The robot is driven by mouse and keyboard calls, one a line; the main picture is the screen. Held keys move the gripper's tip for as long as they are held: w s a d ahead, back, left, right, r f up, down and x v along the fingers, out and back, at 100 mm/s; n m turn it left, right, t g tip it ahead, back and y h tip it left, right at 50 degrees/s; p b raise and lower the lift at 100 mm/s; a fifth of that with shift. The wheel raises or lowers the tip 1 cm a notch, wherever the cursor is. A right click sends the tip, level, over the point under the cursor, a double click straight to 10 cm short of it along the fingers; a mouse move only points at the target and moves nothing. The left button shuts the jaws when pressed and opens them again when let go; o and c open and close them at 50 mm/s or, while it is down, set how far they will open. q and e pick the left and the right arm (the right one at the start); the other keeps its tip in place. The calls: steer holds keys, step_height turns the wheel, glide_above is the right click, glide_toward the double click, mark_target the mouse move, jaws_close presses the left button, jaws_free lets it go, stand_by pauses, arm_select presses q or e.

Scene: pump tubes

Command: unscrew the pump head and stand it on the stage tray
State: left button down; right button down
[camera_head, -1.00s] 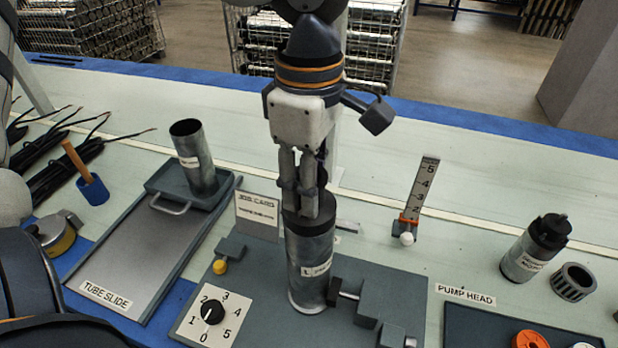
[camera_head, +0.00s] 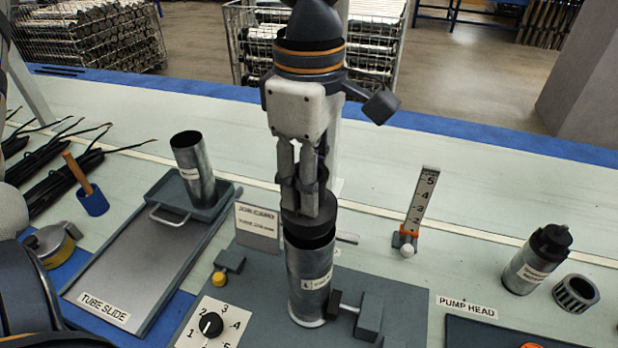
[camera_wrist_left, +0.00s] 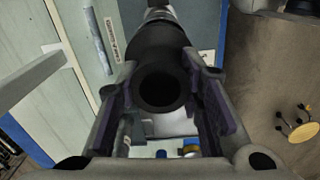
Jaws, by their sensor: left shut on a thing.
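My left gripper (camera_head: 305,190) comes down from above and is shut on the black pump head (camera_head: 308,230) at the top of an upright grey metal tube (camera_head: 308,268). In the left wrist view the black round pump head (camera_wrist_left: 165,48), with a dark hole in its end, lies between the two fingers. I cannot tell whether the pump head still touches the tube's rim. The tube stands on a grey base plate beside a clamp (camera_head: 368,315). A dark tray (camera_head: 465,326), partly cut off at the lower right, lies by the PUMP HEAD label. My right gripper is not in view.
A tube slide (camera_head: 140,265) with another upright tube (camera_head: 193,170) is on the left. A numbered dial (camera_head: 210,324) is in front. A scale post (camera_head: 420,205), a black-capped cylinder (camera_head: 537,260) and a slotted ring (camera_head: 576,293) are on the right. Bare bench lies between them.

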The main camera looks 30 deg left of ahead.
arm_select(q)
steer(key=shift+r, duration=1.5)
